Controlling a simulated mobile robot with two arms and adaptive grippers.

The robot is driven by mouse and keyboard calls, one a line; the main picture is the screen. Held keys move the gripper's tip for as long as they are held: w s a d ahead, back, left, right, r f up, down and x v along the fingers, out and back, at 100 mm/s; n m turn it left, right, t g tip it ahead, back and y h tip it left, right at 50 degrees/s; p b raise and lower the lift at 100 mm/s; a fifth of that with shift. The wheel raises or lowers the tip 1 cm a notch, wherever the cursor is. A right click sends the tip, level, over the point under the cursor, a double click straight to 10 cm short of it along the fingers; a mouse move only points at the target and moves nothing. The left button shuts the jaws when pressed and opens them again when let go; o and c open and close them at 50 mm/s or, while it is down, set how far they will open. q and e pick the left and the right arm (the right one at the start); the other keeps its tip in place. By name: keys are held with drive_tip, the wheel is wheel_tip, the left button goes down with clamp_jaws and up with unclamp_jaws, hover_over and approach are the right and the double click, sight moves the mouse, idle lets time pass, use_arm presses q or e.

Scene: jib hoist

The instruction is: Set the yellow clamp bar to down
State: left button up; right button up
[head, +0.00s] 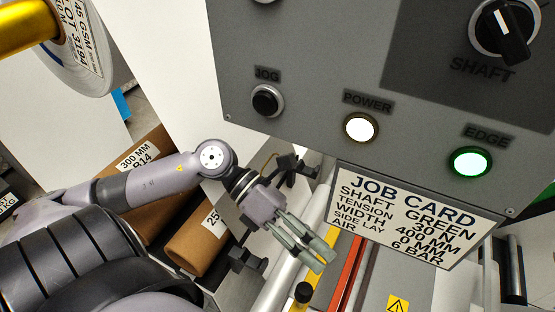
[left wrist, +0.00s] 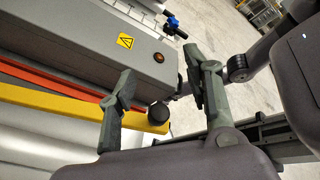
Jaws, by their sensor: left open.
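The yellow clamp bar (left wrist: 70,101) runs across the left wrist view from the left edge and ends near a round black knob (left wrist: 158,113). In the head view the knob (head: 303,292) shows at the bottom, and my gripper hides part of the area around the bar. My left gripper (head: 320,262) is open and empty, its fingers pointing down and right above the machine. In the left wrist view the knob appears between the two fingers of the gripper (left wrist: 158,66); I cannot tell whether it touches either. My right gripper is not in view.
A grey control panel (head: 310,60) with lit lamps hangs just above, with a job card (head: 400,213) below it. A red-orange strip (left wrist: 50,77) runs beside the bar, along a grey housing (left wrist: 90,45) with a warning label. Brown rolls (head: 197,248) lie behind my left arm.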

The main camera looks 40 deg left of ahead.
use_arm(q)
drive_tip(key=v, duration=1)
drive_tip(key=shift+a+r, duration=0.15)
drive_tip(key=shift+a, duration=0.25)
